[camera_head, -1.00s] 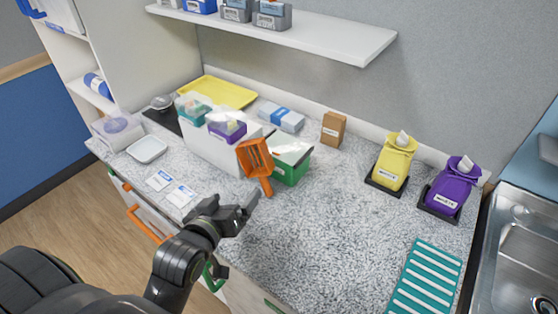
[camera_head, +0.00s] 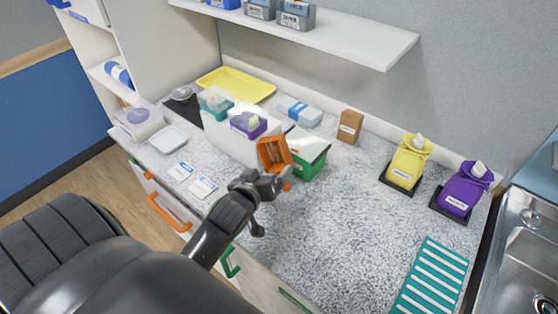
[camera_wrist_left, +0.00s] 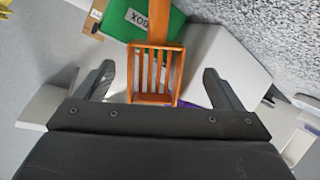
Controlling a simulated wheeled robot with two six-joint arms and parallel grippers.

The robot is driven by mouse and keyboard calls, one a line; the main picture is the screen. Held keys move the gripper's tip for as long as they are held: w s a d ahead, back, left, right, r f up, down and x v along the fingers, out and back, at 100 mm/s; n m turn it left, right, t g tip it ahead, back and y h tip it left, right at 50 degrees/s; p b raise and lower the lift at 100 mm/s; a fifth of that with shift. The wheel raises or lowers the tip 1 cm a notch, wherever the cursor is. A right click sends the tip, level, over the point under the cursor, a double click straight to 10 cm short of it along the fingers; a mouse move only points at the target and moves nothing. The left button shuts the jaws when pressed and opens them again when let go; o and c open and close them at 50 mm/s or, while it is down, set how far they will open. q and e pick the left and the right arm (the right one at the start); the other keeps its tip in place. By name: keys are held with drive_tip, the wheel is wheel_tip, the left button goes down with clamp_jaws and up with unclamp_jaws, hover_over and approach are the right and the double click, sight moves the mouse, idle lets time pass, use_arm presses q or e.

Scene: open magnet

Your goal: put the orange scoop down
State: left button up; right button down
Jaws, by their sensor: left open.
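The orange scoop (camera_head: 273,154) with a slotted head shows at the front of the white bin (camera_head: 226,138) and the green box (camera_head: 309,164). Its head is up and its handle points down toward the counter; I cannot tell what supports it. My left gripper (camera_head: 268,184) is close in front of it and partly covers the handle. In the left wrist view the scoop (camera_wrist_left: 154,75) shows between the two open, separated fingers, with a gap on each side. The green box (camera_wrist_left: 120,20) is behind it there. My right gripper is not in view.
The speckled counter (camera_head: 335,235) is clear to the right of the scoop. Two white cards (camera_head: 202,187) lie left of my gripper. Yellow (camera_head: 408,160) and purple (camera_head: 463,192) pouches, a teal rack (camera_head: 432,280) and a sink (camera_head: 530,240) are at the right.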

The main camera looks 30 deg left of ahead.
sight(278, 167)
use_arm(q)
drive_tip(key=shift+w+a+f, duration=0.15)
drive_tip(key=shift+w+f, duration=0.1)
drive_tip(key=shift+w, duration=0.35)
drive_tip(key=shift+w+p, duration=0.3)
drive_tip(key=shift+w, duration=0.1)
drive_tip(key=x, duration=0.2)
drive_tip(key=p+x, duration=0.1)
drive_tip(key=shift+w+f, duration=0.1)
drive_tip(key=shift+w, duration=0.3)
drive_tip(key=shift+w+f, duration=0.2)
drive_tip(key=shift+w, duration=0.15)
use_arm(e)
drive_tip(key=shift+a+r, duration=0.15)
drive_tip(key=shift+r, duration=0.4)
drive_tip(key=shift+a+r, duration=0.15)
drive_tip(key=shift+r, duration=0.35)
use_arm(q)
drive_tip(key=shift+c, duration=0.4)
